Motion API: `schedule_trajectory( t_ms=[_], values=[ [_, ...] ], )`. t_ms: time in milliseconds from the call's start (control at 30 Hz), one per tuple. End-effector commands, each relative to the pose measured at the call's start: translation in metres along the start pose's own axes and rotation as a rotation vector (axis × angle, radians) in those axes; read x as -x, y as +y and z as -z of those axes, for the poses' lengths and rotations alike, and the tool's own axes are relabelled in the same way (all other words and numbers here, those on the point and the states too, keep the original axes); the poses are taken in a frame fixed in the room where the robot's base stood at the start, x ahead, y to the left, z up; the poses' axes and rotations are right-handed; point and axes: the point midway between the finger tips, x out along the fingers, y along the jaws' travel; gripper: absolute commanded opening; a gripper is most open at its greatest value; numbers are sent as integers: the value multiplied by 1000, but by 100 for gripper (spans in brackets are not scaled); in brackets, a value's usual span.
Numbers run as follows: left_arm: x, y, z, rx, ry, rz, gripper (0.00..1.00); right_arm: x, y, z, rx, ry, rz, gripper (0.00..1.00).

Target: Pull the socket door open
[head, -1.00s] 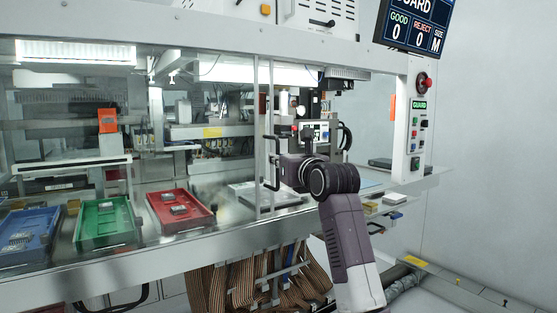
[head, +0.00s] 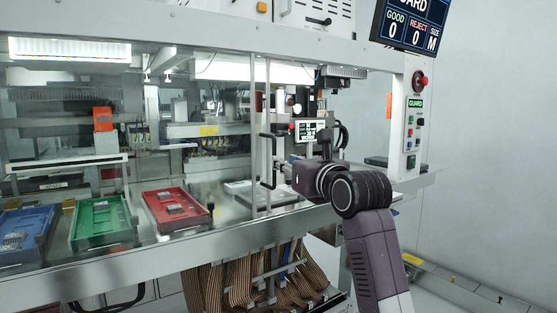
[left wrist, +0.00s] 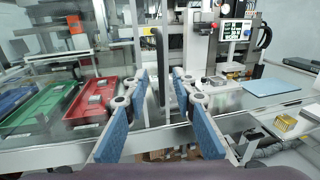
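The socket door is a clear panel in a pale upright frame (head: 254,130), and it looks shut. A black bar handle (head: 267,160) stands upright on the frame; it also shows in the left wrist view (left wrist: 158,68). My left gripper (head: 284,170) is just right of the handle in the head view. In the left wrist view its two blue-padded fingers (left wrist: 160,80) are spread apart. The handle appears in the gap between them, with no visible contact. The gripper hides part of the area behind it. My right gripper is in neither view.
Blue (head: 8,256), green (head: 78,236) and red (head: 160,222) trays with parts lie behind the glass at left. A screen (head: 308,130) and another black handle (head: 342,136) are at right. Ribbon cables (head: 235,280) hang under the ledge.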

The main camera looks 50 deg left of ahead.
Motion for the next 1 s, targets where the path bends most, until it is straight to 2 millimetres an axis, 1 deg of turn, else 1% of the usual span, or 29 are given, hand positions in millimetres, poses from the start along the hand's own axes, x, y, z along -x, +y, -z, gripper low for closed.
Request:
schedule_trajectory(
  t_ms=[33,100,200,300,867,933,1000],
  values=[
    [10,0,1,0,2,1,25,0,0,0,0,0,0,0],
    [20,0,1,0,1,1,25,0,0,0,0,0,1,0],
    [29,0,0,0,0,0,25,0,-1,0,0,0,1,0],
    [34,1,0,0,1,-2,25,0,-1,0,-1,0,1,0],
    [34,1,0,-1,0,-2,25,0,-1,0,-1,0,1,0],
    [34,-1,1,-16,-5,-5,25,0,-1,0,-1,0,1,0],
    [34,-8,5,-74,-28,-17,25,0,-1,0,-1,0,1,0]
  ],
)
